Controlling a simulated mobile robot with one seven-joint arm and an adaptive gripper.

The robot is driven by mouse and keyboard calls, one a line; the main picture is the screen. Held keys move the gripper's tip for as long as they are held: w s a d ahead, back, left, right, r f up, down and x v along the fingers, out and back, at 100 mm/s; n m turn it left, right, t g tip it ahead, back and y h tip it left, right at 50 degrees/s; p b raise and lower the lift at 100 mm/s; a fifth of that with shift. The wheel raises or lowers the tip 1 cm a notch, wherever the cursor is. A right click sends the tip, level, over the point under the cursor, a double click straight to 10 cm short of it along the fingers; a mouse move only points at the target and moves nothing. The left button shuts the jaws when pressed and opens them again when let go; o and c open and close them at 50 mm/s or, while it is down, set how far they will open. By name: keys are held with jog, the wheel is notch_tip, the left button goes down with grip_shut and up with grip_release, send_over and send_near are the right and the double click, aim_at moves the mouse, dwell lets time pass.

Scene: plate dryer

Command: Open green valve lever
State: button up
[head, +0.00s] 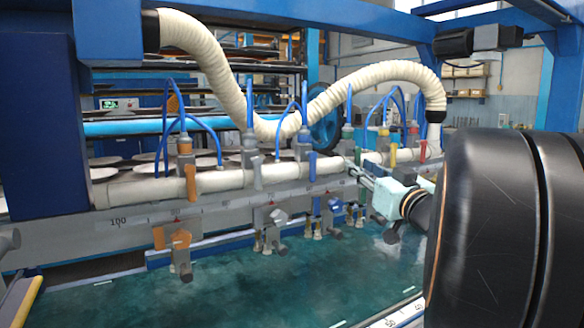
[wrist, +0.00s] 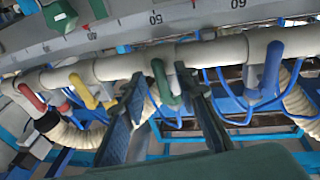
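The green valve lever (wrist: 161,82) hangs from the white pipe in the middle of the wrist view. My gripper (wrist: 160,78) is open, with one dark finger on each side of the green lever. I cannot tell whether either finger touches it. In the head view my gripper (head: 357,172) reaches in from the right to the pipe, close by the green valve (head: 348,133). The lever's lower part is hard to make out there.
The blue lever (wrist: 271,68) is on one side of the green one, the yellow lever (wrist: 82,90) and red lever (wrist: 32,97) on the other. An orange lever (head: 190,183) is farther left. Blue hoses and a ribbed cream hose (head: 225,85) are close to the pipe.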

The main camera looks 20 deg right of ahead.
notch_tip(320, 180, up, 10)
dwell(0.5)
